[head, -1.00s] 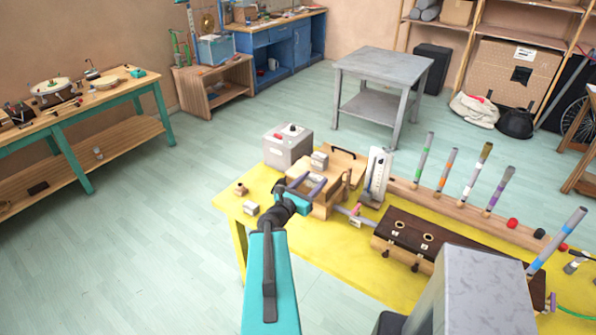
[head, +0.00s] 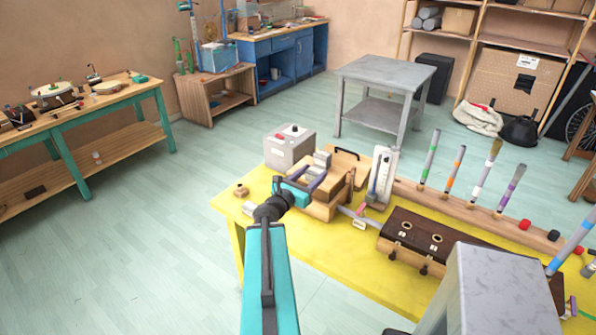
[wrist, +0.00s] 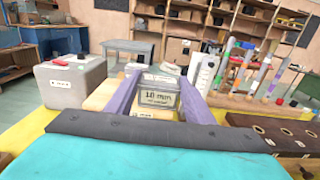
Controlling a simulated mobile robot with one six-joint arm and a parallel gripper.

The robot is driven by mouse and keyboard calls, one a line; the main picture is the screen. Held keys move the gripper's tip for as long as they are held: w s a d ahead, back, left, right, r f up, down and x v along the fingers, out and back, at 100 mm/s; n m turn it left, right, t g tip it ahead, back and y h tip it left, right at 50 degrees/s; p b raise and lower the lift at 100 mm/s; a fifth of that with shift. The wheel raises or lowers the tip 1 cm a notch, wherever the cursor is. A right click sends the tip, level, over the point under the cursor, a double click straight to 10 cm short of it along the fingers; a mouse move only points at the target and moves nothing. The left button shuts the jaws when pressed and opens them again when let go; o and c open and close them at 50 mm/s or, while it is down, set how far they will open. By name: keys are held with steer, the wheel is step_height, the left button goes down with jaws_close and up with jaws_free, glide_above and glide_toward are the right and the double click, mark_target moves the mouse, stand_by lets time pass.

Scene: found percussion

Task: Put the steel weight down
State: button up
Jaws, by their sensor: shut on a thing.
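The steel weight (wrist: 158,92) is a small grey block with a pale label, held between the purple fingers of my gripper (wrist: 160,99) in the wrist view. In the head view the steel weight (head: 322,158) shows at the tips of my gripper (head: 308,178), over or beside a wooden box (head: 325,208). I cannot tell whether its underside touches anything. A second pale label shows just below it in the wrist view; what it belongs to is partly hidden by my gripper.
A grey box with a red knob (head: 290,147) stands behind left on the yellow table (head: 330,255). A white gauge (head: 381,176), a rail of upright tubes (head: 455,198) and a dark brown case (head: 418,238) lie to the right. A small wooden block (head: 241,191) sits near the left edge.

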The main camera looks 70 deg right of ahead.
steer(key=shift+w+d+f+b, duration=0.25)
steer(key=shift+w+d+b, duration=0.3)
steer(key=shift+b, duration=2.95)
steer(key=b, duration=0.5)
steer(key=shift+w+d+b, duration=0.3)
steer(key=shift+d+b, duration=0.1)
steer(key=shift+w+d+f+p, duration=0.15)
steer(key=shift+w+d+p, duration=0.4)
steer(key=shift+w+d, duration=1.2)
steer(key=shift+w+d+f+p, duration=0.1)
steer(key=shift+w+d+p, duration=0.45)
steer(key=shift+w+d, duration=1.15)
steer(key=shift+s+d, duration=0.25)
steer(key=shift+d, duration=0.05)
steer(key=shift+w+d, duration=0.25)
steer(key=shift+d, duration=0.05)
steer(key=shift+f+p, duration=0.4)
steer(key=shift+f, duration=1.4)
steer(key=shift+f, duration=0.15)
steer(key=o, duration=1.3)
